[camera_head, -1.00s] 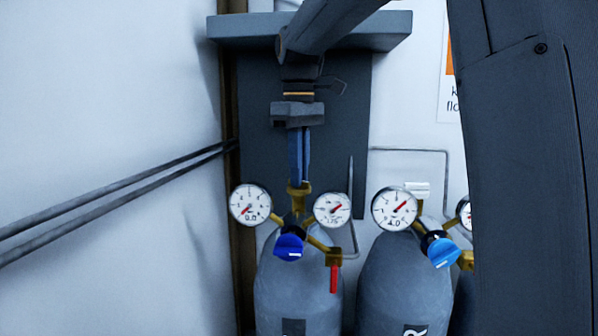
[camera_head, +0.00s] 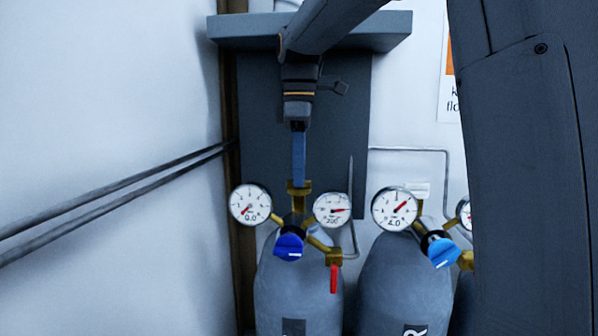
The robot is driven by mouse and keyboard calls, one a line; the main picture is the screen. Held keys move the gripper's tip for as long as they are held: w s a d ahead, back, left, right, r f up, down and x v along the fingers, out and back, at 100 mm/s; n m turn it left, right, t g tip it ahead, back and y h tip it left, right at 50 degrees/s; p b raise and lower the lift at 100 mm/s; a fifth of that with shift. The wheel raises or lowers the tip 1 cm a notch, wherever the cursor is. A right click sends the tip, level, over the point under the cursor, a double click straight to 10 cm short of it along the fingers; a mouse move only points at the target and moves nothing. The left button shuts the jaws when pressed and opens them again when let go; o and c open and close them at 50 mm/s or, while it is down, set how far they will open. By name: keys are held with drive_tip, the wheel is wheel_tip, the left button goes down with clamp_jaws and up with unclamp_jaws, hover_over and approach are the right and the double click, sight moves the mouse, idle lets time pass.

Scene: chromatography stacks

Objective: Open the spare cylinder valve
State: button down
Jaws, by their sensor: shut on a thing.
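The left grey gas cylinder (camera_head: 297,282) stands upright with a brass valve (camera_head: 299,190) on top. My gripper (camera_head: 299,182) points straight down from above and is shut on the top of this valve. The fingers show edge-on as one blue strip, so the gripped part is mostly hidden. The left gauge (camera_head: 250,204) of this cylinder reads 0.0. Its right gauge (camera_head: 332,210) has a red needle pointing right, with a reading near 200. A blue knob (camera_head: 289,246) and a red lever (camera_head: 333,278) hang below; the lever points down.
A second grey cylinder (camera_head: 403,283) stands close on the right, with its own gauge (camera_head: 396,209) and blue knob (camera_head: 441,251). A grey shelf (camera_head: 385,32) is above. Dark pipes (camera_head: 110,202) run along the left wall. My arm covers the right side.

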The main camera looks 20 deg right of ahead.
drive_tip(key=shift+r, duration=0.1)
drive_tip(key=c, duration=1.9)
unclamp_jaws()
drive_tip(key=shift+o, duration=0.2)
wheel_tip(320, 180, up, 7)
drive_tip(key=shift+w+r+b, duration=0.1)
drive_tip(key=shift+b, duration=1.1)
drive_tip(key=shift+r, duration=0.25)
